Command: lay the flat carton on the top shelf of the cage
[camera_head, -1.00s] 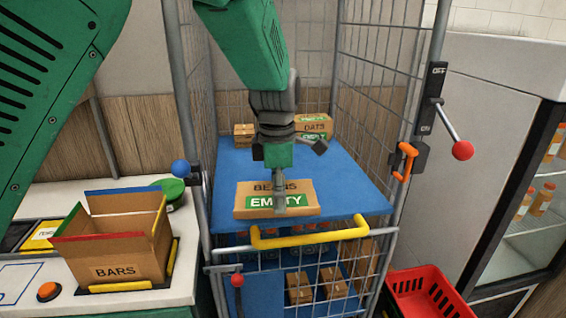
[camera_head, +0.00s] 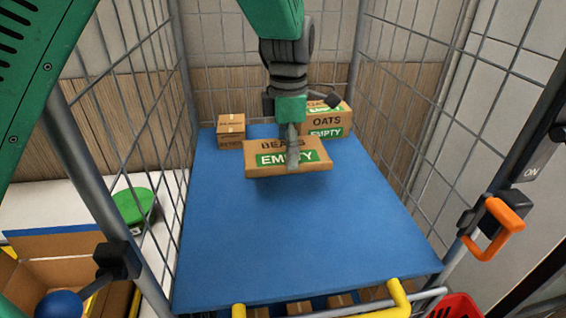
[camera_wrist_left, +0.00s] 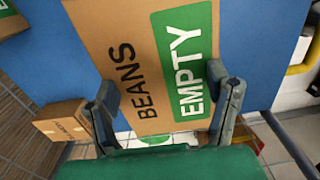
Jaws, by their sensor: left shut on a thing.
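The flat carton (camera_head: 268,160), brown and marked BEANS with a green EMPTY label, is inside the cage over the blue top shelf (camera_head: 300,240). A shadow lies under its front edge, so it seems a little above the shelf. My left gripper (camera_head: 293,158) is shut on the carton from above. In the left wrist view the carton (camera_wrist_left: 150,50) sits between the two fingers of my left gripper (camera_wrist_left: 165,100). Its underside is hidden. My right gripper is not in view.
An OATS carton stack (camera_head: 326,124) stands close behind the held carton at right, and a small carton (camera_head: 231,132) at back left. Wire walls (camera_head: 410,120) flank the shelf. Its front half is bare. A yellow handle (camera_head: 398,300) and orange latch (camera_head: 497,224) are nearer.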

